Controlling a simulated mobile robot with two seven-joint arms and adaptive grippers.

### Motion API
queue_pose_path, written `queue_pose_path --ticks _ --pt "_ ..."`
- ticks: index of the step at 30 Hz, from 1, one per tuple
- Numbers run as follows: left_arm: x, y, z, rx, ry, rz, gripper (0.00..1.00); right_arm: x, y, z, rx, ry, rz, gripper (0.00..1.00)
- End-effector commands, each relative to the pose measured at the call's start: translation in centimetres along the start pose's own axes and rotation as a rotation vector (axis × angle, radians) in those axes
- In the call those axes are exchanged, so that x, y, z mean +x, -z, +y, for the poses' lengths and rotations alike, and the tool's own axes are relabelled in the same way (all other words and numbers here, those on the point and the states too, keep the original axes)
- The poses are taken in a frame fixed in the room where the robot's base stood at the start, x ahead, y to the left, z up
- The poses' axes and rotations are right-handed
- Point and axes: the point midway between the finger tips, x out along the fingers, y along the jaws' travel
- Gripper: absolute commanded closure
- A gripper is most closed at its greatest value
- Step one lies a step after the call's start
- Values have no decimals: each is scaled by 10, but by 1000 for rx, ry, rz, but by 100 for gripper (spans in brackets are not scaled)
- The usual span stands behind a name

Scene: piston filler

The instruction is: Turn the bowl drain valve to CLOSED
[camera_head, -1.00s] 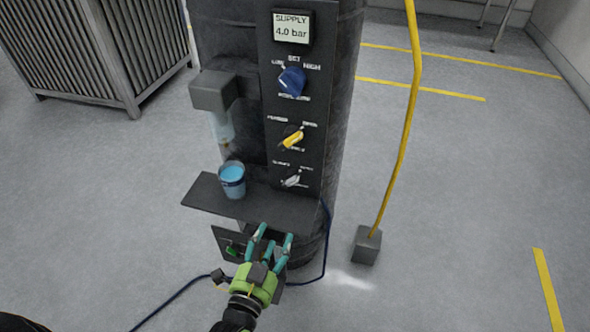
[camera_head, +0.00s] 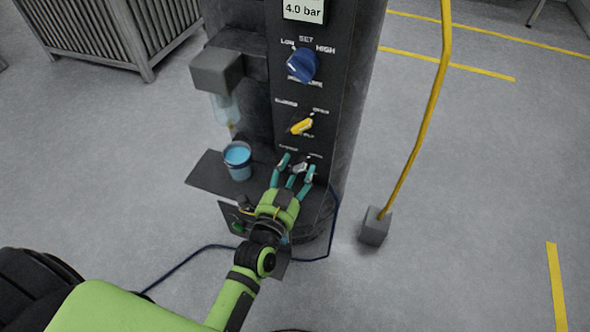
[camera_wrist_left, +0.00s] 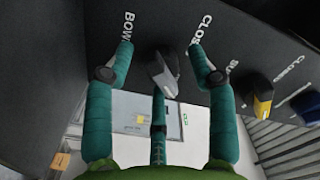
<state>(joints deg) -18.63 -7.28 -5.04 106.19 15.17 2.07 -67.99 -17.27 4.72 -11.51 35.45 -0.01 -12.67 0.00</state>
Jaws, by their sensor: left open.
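The bowl drain valve is the small grey knob (camera_head: 302,165), lowest of the three knobs on the dark panel. In the left wrist view the grey knob (camera_wrist_left: 164,76) sits between the fingers, near lettering that begins "BOW" and "CLOS". My left gripper (camera_head: 297,169) is open, its teal fingers spread around the knob at the panel. It also shows in the left wrist view (camera_wrist_left: 160,58). I cannot tell whether the fingers touch the knob, and its exact setting is unclear. My right gripper is not in view.
A yellow knob (camera_head: 302,126) and a blue knob (camera_head: 302,65) sit above on the panel. A blue cup (camera_head: 238,160) stands on the shelf (camera_head: 205,172) left of my gripper. A yellow hose (camera_head: 420,125) rises from a grey block (camera_head: 375,227) at right.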

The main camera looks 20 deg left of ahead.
Motion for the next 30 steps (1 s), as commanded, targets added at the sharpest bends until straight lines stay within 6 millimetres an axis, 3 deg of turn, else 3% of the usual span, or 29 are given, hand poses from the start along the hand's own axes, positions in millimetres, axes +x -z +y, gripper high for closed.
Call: queue_pose_path --ticks 3,7,11,18,30 --pt "1 0 0 0 0 -1 44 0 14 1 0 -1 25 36" --pt "1 0 0 0 0 0 48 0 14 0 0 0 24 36" --pt "1 0 0 0 0 -1 98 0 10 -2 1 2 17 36" --pt "0 -1 -1 0 2 -2 98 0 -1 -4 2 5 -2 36" --pt "0 -2 -2 -9 4 -3 98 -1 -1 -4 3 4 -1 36"
